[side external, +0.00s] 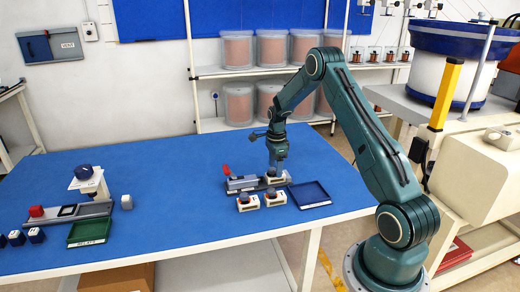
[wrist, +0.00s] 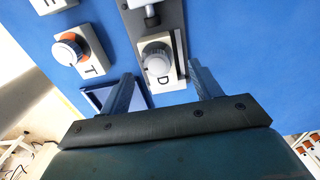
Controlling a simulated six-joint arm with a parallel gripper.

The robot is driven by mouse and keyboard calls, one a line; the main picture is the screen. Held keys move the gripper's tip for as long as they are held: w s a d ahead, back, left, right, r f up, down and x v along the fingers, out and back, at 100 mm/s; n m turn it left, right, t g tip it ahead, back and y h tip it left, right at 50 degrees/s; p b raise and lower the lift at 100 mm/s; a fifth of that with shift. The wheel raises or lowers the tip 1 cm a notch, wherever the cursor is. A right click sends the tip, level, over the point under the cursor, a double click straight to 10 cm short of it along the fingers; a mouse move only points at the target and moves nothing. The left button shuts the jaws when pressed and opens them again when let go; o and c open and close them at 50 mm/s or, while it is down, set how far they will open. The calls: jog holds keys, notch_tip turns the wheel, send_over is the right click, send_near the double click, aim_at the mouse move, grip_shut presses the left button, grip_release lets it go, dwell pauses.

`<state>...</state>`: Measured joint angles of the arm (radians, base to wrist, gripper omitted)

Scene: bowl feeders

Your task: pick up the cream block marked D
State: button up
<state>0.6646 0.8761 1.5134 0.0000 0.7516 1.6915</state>
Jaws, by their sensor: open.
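The cream block marked D (wrist: 171,84) has a grey-white round knob on top and sits at the end of a grey rail fixture (wrist: 122,5) in the wrist view. In the side external view the block (side external: 275,181) is partly hidden beneath my gripper (side external: 275,172). In the wrist view my gripper (wrist: 160,72) is open, with one finger on each side of the block marked D. I cannot tell whether the fingers touch it.
A cream block marked T (wrist: 92,64) with an orange-ringed knob lies beside the fixture, and another marked E (wrist: 48,4) is beyond it. A navy tray (side external: 325,203) is just right of the blocks. The blue table's middle (side external: 165,190) is clear.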

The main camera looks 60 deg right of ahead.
jog(key=shift+f, duration=1.6)
jog(key=c, duration=1.3)
jog(key=shift+r, duration=0.15)
notch_tip(320, 180, up, 20)
jog(key=shift+f, duration=0.1)
